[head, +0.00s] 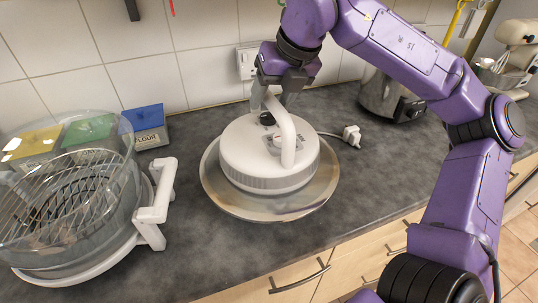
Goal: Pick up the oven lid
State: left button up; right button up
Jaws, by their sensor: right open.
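The oven lid (250,158) lies on the dark counter in the middle of the head view. It has a white round top, a raised white arched handle and a wide, clear-looking rim. My right gripper (273,98) points down at the far, upper end of the handle, with its open fingers at either side of it. I cannot tell whether the fingers touch the handle. The clear oven bowl (112,205) stands at the left with a wire rack inside, on a white base with a white side handle. My left gripper is not in view.
A plug (351,135) on a cord lies right of the lid. Colored boxes, including a blue flour box (147,126), stand by the tiled wall. The counter's front edge is below the lid.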

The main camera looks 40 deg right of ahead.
dwell(0.3)
grip_shut()
dwell(1.2)
